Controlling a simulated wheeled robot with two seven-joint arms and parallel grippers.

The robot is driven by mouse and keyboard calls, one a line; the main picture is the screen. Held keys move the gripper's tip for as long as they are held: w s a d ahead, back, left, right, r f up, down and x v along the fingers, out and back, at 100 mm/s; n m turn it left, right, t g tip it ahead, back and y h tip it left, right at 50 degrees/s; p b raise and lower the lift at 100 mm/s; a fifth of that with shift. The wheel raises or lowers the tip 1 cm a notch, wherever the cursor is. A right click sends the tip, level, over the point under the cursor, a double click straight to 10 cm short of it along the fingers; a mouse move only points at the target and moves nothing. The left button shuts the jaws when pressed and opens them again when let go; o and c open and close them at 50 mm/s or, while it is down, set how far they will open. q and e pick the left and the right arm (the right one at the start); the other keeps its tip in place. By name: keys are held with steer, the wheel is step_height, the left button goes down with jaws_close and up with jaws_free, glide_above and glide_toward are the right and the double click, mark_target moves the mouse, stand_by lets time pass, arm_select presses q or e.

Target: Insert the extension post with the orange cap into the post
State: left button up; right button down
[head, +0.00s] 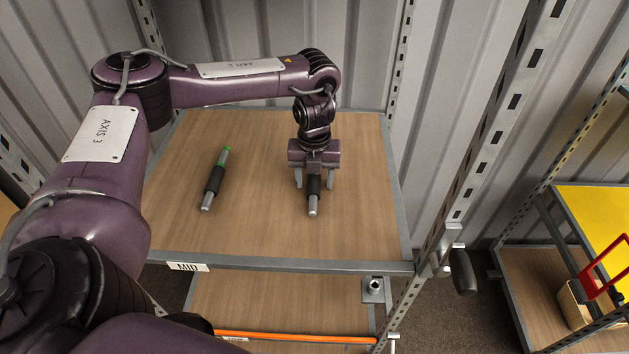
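An extension post (313,205) with a black grip and a grey metal end lies on the MID shelf; its far end is hidden under my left gripper, so its cap colour does not show. My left gripper (314,182) points down over it, open, one finger on each side with gaps to the grip. A second extension post (214,180) with a green cap lies to the left on the same shelf. A grey square bracket with a short round socket (374,287), possibly the post, is below the shelf's front right corner. My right gripper is out of view.
The MID shelf (260,225) has a raised grey front edge and is otherwise clear. A slotted upright with a black knob (463,272) stands at its right. An orange bar (300,337) runs along the lower shelf. A yellow-topped rack (597,215) is at far right.

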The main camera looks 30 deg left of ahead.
arm_select(q)
steer(key=c, duration=1.1)
